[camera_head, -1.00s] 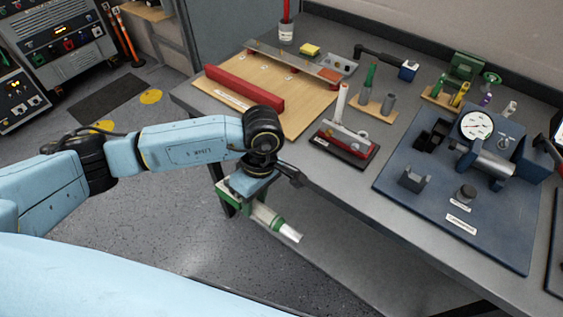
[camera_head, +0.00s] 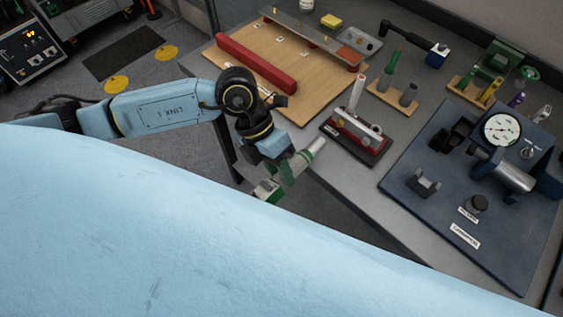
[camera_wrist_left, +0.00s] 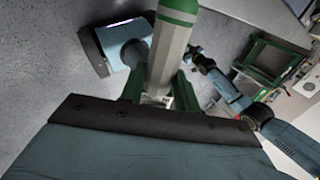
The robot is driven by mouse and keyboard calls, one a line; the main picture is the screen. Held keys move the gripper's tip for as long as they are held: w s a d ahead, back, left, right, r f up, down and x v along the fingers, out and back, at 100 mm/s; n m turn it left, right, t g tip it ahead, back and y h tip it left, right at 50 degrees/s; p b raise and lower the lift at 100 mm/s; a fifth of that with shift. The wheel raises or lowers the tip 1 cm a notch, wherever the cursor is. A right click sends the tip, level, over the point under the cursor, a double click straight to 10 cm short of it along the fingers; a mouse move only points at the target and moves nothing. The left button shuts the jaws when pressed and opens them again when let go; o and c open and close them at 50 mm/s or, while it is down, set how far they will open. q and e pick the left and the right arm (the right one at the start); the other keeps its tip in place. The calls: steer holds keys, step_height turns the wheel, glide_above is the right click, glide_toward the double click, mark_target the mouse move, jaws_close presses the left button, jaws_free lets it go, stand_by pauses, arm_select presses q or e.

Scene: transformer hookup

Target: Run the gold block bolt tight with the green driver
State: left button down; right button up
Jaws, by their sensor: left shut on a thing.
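My left gripper (camera_head: 277,158) is shut on the green driver (camera_head: 289,172), just off the front edge of the bench. The driver is tilted, its silver nose pointing up and right towards the bench and its green foot down and left. In the left wrist view the driver's pale barrel and green band (camera_wrist_left: 172,45) stand between the green-sided fingers. The nose is apart from everything on the bench. I cannot pick out the gold block bolt for certain. A red block stand with a white post (camera_head: 357,130) sits nearest the nose. My right gripper is not in the head view.
The bench (camera_head: 345,190) holds a wooden board (camera_head: 228,65) with a red bar (camera_head: 255,63) at the left. A blue plate with a gauge (camera_head: 425,215) is at the right. A wooden holder (camera_head: 392,97) stands behind the red stand. Bare bench lies along the front edge.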

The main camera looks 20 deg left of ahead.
mark_target(291, 162)
arm_select(q)
steer(key=shift+w+d+b, duration=0.25)
steer(key=shift+w, duration=0.4)
steer(key=shift+w+d+b, duration=0.2)
steer(key=shift+w+b, duration=0.05)
steer(key=shift+w, duration=0.35)
steer(key=shift+w+d+b, duration=0.25)
steer(key=shift+w, duration=0.4)
steer(key=shift+w+d, duration=0.2)
steer(key=shift+w, duration=0.4)
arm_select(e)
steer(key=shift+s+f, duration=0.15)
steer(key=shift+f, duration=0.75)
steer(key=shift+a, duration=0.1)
